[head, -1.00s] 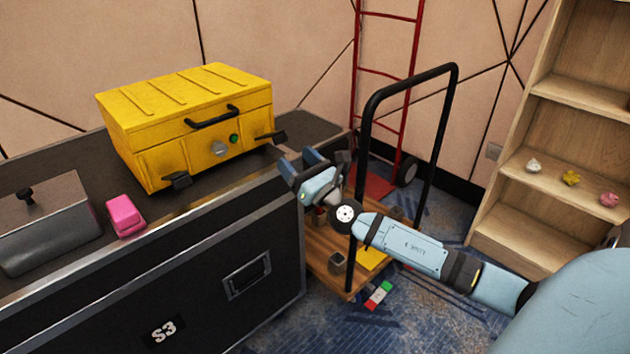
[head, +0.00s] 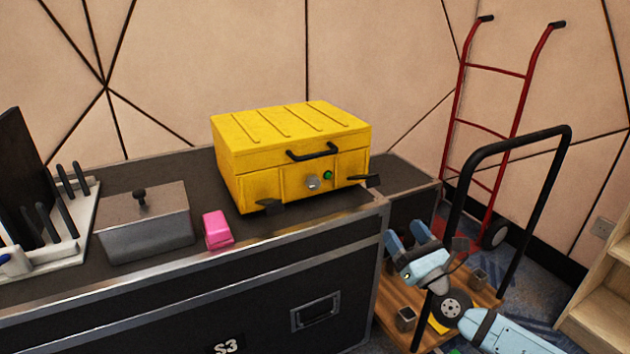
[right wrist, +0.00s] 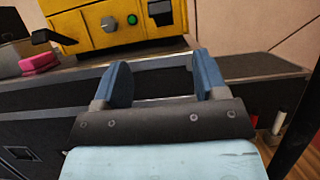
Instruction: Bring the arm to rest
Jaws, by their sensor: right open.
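My right gripper (head: 411,246) is at the lower right of the head view, just off the right end of the black case, with its arm reaching in from the bottom right. In the right wrist view its two blue fingers (right wrist: 165,84) stand apart with nothing between them. They point toward the black case (right wrist: 70,125) and the yellow box (right wrist: 125,22). The left gripper is not in view.
On the black case (head: 265,275) stand the yellow box (head: 255,175), a pink block (head: 217,231), a grey lidded box (head: 150,235) and a white rack (head: 75,240). A cart (head: 480,145) and red hand truck (head: 495,70) stand right, near a wooden shelf (head: 605,290).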

